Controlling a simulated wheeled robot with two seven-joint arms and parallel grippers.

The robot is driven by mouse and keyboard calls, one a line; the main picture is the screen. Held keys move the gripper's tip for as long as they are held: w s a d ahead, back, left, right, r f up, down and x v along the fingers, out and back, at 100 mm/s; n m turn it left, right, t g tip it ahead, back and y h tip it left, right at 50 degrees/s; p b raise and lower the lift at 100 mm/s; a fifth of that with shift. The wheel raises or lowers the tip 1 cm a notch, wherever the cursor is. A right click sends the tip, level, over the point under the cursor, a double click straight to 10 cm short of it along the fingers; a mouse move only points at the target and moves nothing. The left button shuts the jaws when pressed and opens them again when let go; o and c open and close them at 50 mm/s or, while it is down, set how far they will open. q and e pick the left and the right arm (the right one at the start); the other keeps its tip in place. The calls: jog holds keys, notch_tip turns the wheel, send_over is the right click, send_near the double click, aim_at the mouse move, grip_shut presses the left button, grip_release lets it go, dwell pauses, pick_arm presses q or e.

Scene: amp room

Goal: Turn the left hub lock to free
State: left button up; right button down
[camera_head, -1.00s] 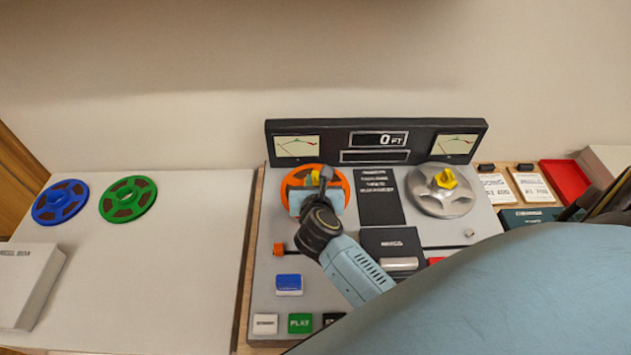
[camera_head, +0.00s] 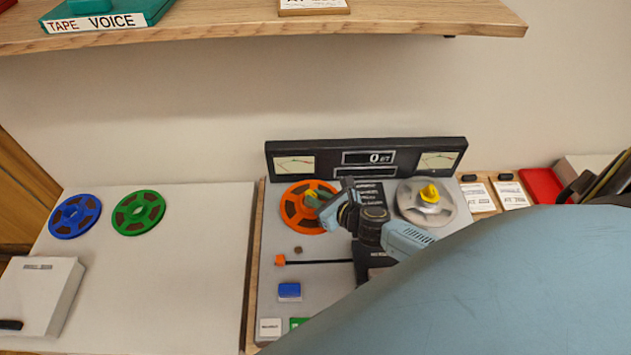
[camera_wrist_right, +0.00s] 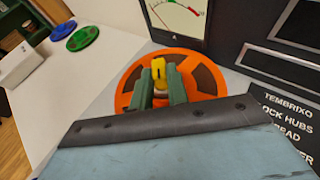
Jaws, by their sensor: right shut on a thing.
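The tape machine (camera_head: 325,285) stands on the bench with an orange reel (camera_head: 297,216) on its left hub. The yellow left hub lock (camera_head: 311,198) sits at the middle of that reel. My right gripper (camera_head: 322,197) reaches in from the right and is shut on the lock. In the right wrist view the yellow lock (camera_wrist_right: 158,72) stands between the two green fingers (camera_wrist_right: 160,85), over the orange reel (camera_wrist_right: 205,80). The right hub carries a silver reel (camera_head: 425,212) with its own yellow lock (camera_head: 429,193). My left gripper is not in view.
A meter panel (camera_head: 367,159) reading 0 FT rises behind the reels. A blue reel (camera_head: 74,216) and a green reel (camera_head: 138,209) lie on the white surface at left, beside a white box (camera_head: 38,295). A wooden shelf (camera_head: 400,22) overhangs the back. A red tray (camera_head: 541,185) is at right.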

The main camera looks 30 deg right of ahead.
jog(key=shift+w+d+n+g+y, duration=0.1)
jog(key=shift+d+n+g+y, duration=0.1)
jog(key=shift+n+y, duration=0.3)
jog(key=shift+w+d+n+g+y, duration=0.1)
jog(key=shift+d+n+y, duration=0.05)
jog(key=shift+n+y, duration=0.35)
jog(key=shift+d+f+n+g+y+b, duration=0.15)
jog(key=shift+n+g+y+b, duration=0.25)
jog(key=shift+n+y+b, duration=0.4)
jog(key=n+g+y+b, duration=0.2)
jog(key=n+y+b, duration=0.2)
jog(key=shift+w+d+g, duration=0.25)
jog(key=shift+g, duration=0.15)
jog(key=shift+w+n+g+y+b, duration=0.15)
jog(key=shift+n+g+y+b, duration=0.55)
jog(key=shift+n+g+b, duration=0.5)
jog(key=c, duration=1.4)
grip_release()
jog(key=shift+o, duration=0.2)
jog(key=shift+d, duration=0.1)
